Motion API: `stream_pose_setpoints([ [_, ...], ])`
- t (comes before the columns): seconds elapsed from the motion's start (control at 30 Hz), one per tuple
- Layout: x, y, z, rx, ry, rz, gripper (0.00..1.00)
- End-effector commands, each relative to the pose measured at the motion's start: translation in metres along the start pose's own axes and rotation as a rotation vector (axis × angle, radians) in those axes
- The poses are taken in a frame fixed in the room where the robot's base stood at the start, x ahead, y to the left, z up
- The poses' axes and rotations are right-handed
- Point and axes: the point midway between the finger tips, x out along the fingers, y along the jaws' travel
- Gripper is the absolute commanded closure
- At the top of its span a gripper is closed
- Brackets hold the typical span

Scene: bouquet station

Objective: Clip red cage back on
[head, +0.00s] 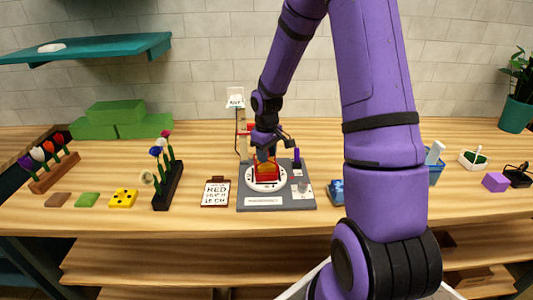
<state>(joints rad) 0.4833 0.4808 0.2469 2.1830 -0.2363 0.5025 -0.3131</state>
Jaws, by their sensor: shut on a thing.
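The red cage (267,173) shows at the middle of the round white plate (251,184) on the grey station base (305,203). Some orange or yellow shows at its top. My gripper (267,156) points down from above and is shut on the red cage. The fingertips are small and partly hidden here. I cannot tell whether the cage is clipped to the plate or held just above it.
A clipboard reading "RED" (216,192) lies left of the base. A black rack with flowers (168,187) and a wooden flower rack (55,173) stand further left. A purple piece (297,160) is close on the right. A blue container (435,172) is partly behind my arm.

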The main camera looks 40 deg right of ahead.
Motion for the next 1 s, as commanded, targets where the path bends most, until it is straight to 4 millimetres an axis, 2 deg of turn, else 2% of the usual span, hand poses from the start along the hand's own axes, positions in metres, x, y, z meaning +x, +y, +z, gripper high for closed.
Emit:
stream_pose_setpoints([
  [0.87, 0.0024, -0.0001, 0.0002, 0.000, 0.000, 0.000, 0.89],
  [0.9, 0.0024, -0.0001, 0.0002, 0.000, 0.000, 0.000, 0.58],
  [1.0, 0.0023, -0.0001, 0.0002, 0.000, 0.000, 0.000, 0.37],
])
